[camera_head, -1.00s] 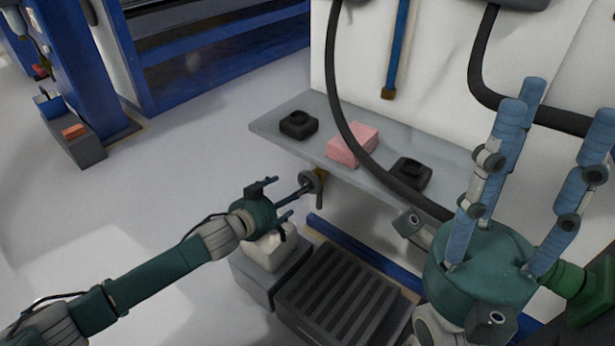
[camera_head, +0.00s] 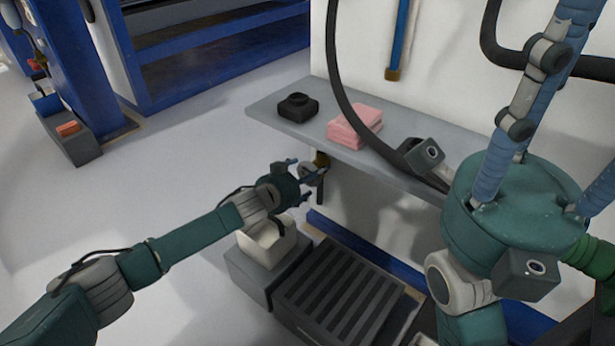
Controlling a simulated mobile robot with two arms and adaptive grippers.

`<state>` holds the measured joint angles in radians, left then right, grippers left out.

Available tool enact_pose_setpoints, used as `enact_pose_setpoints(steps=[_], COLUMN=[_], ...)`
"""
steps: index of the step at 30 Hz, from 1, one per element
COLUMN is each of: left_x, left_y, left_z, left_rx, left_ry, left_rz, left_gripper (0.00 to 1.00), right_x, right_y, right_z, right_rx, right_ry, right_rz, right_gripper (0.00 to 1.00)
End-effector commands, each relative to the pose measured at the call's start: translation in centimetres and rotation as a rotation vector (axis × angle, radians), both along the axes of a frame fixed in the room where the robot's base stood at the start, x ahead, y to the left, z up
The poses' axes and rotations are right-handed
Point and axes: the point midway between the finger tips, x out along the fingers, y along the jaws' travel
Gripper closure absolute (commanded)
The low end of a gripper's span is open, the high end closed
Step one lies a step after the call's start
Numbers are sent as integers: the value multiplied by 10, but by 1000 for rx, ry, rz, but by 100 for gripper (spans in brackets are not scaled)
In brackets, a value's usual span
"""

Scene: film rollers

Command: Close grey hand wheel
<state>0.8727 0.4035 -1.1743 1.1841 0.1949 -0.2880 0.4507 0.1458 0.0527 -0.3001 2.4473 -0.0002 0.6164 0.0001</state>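The grey hand wheel (camera_head: 311,173) is small and sits at the front edge of the grey shelf, on a brass-coloured valve with a dark pipe below it. My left gripper (camera_head: 306,179) is right at the wheel, its blue fingers spread apart around or just in front of it. The gripper body partly hides the wheel, and I cannot tell whether the fingers touch it. My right gripper (camera_head: 560,110) is large and close to the camera at the right. Its blue fingers point up and stand apart, partly out of frame, with nothing visible between them.
The grey shelf (camera_head: 265,108) holds a black block (camera_head: 297,108) and folded pink cloths (camera_head: 355,124). A thick black hose (camera_head: 337,75) hangs in front of it. Below are a white container (camera_head: 268,243) and a slatted dark grate (camera_head: 345,295).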

Motion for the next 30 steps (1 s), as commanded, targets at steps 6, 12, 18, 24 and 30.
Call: enact_pose_setpoints(steps=[6,12,18,24,30], left_x=[0,0,-1,-1,-1], left_y=[1,2,3,4,5], left_z=[0,-1,-2,-4,-6], left_rx=[1,6,45,145,270], left_ry=[0,-1,-27,-94,-183], left_rz=[1,3,5,8,9], left_gripper=[57,61,61,62,62], right_x=[0,0,0,0,4], right_y=[0,0,0,-2,-1], right_z=[0,0,2,0,-7], right_rx=[0,0,2,6,3], right_ry=[0,0,1,10,29], right_rz=[0,0,1,3,2], right_gripper=[60,60,60,60,60])
